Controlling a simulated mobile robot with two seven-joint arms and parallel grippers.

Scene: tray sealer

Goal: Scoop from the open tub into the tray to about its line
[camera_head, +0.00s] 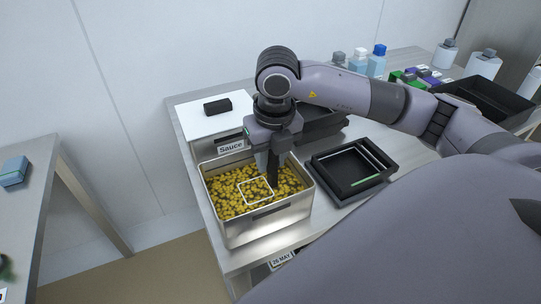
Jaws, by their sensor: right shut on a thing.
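The open steel tub (236,238) stands at the front left of the table, full of small yellow pieces (225,190). My right gripper (271,172) points down over the tub and is shut on a scoop. The scoop (256,179) shows as a pale square rim in among the yellow pieces; its handle is mostly hidden by the gripper, and I cannot tell how full it is. The black tray (348,165) sits in a dark frame right of the tub, with a green strip at its near side. It looks empty. My left gripper is not in view.
A closed tub labelled Sauce (231,147), with a black handle on its white lid, stands behind the open tub. Another dark container (322,122) sits behind the tray. Bottles (378,60) and a black crate (492,98) are farther back. My right arm spans the table from the right.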

